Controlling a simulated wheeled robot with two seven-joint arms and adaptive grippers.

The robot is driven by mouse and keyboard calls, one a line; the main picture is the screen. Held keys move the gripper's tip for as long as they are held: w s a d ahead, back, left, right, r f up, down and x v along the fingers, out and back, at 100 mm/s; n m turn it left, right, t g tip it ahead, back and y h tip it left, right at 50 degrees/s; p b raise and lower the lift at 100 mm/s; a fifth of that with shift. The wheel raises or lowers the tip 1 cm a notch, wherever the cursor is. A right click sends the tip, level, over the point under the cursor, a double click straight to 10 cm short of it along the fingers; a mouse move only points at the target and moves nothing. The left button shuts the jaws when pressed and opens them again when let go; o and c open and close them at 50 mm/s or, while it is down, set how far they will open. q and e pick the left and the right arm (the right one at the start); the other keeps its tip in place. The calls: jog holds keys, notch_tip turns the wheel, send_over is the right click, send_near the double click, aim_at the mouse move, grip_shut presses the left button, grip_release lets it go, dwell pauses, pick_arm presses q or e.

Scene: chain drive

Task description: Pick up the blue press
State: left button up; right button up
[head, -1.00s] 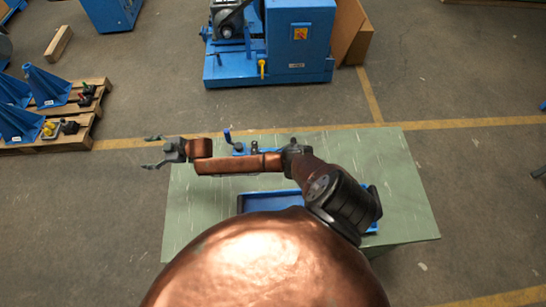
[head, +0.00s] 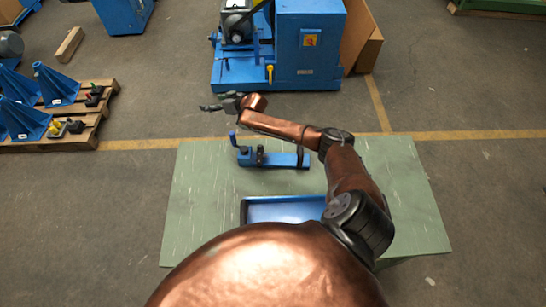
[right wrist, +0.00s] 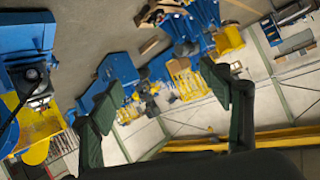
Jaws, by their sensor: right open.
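The blue press (head: 285,160), a low blue base with an upright lever and dark fittings, lies near the far edge of the green table (head: 205,205). My right arm crosses above its right end. My right gripper (head: 212,105) is beyond the table's far edge in the picture, up and to the left of the press, apart from it. In the right wrist view my right gripper (right wrist: 162,95) has its two dark fingers spread with nothing between them. The press cannot be made out in that view. My left gripper is not in view.
A blue tray (head: 284,211) lies on the table nearer me, partly hidden by my body. A large blue machine (head: 309,50) stands on the floor behind the table. The table's left part is clear.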

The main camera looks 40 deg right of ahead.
jog(key=s+d+f+n+g+p, duration=0.1)
jog(key=s+d+f+n+g, duration=0.15)
jog(key=s, duration=0.45)
jog(key=s+d+f+n+g+p, duration=0.2)
jog(key=s+d+f, duration=0.2)
jog(key=s, duration=0.4)
jog(key=n+g+p, duration=0.1)
jog(key=n+g, duration=0.3)
jog(key=g, duration=0.1)
send_near(269, 158)
jog(key=shift+a+f+t+h, duration=0.25)
jog(key=shift+a+h, duration=0.05)
jog(key=shift+a, duration=0.2)
jog(key=shift+s+a+f, duration=0.1)
jog(key=shift+a+f, duration=0.05)
jog(key=shift+f, duration=0.45)
jog(key=shift+a+f, duration=0.1)
jog(key=shift+f, duration=0.45)
jog(key=shift+p+x, duration=0.75)
jog(key=shift+x, duration=2.05)
jog(key=shift+d, duration=0.2)
jog(key=shift+c, duration=0.4)
grip_shut()
jog(key=shift+w+r, duration=0.15)
jog(key=shift+w, duration=0.1)
